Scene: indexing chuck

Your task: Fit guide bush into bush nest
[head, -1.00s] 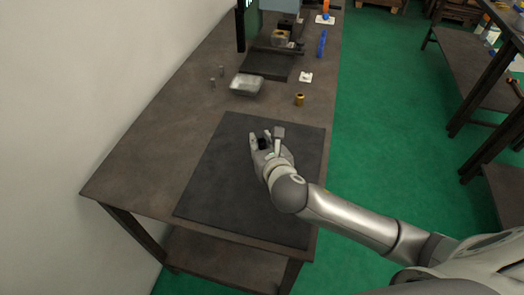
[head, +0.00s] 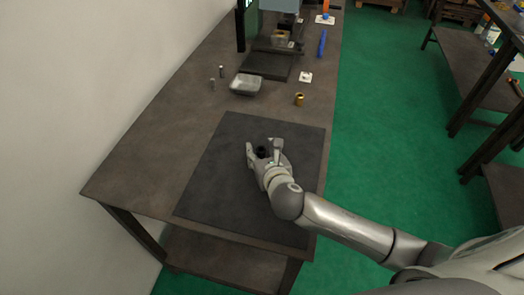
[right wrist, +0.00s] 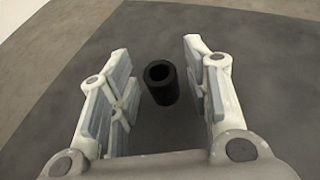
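A short black hollow cylinder (head: 262,151), bush-like, is at the dark mat, its open end facing up; the right wrist view shows its bore (right wrist: 160,82). My right gripper (head: 263,147) is open with a finger on either side of it. In the right wrist view, the gripper (right wrist: 156,62) shows clear gaps between the cylinder and both fingers. A brass-coloured bush (head: 299,100) stands apart near the table's right edge. I cannot tell which of the two is the guide bush. No nest can be made out for certain. My left gripper is out of view.
The dark mat (head: 215,175) covers the near part of the table.

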